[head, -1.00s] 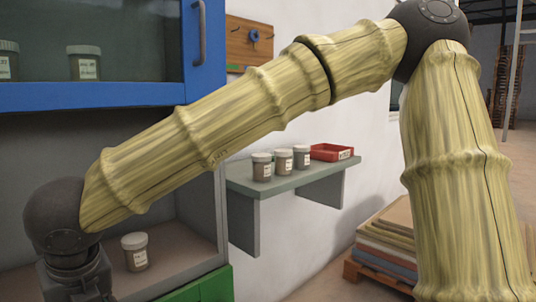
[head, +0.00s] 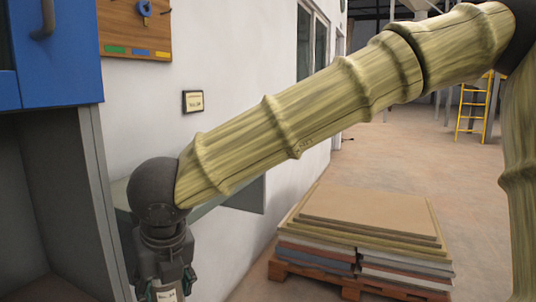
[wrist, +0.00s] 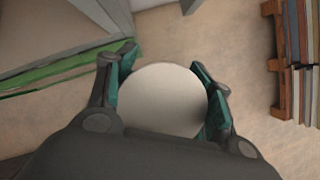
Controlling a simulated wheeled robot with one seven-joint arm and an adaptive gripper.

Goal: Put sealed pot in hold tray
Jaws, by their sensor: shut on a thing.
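My gripper (head: 165,288) hangs fingers-down at the lower left of the head view, beside the grey cabinet. In the wrist view its green-padded fingers (wrist: 163,92) are closed on both sides of a pot with a round, pale lid (wrist: 160,105). Only a bit of the pot's pale label (head: 167,296) shows between the fingers in the head view; its text is too small to read. The pot is held above the floor. No tray shows now; most of the wall shelf (head: 240,196) is hidden behind my arm.
The grey cabinet (head: 70,190) with its blue upper door frame (head: 60,75) stands close at left. A pallet (head: 350,288) stacked with boards (head: 365,215) is at lower right. A green cabinet edge (wrist: 62,68) shows in the wrist view. Open floor lies beyond.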

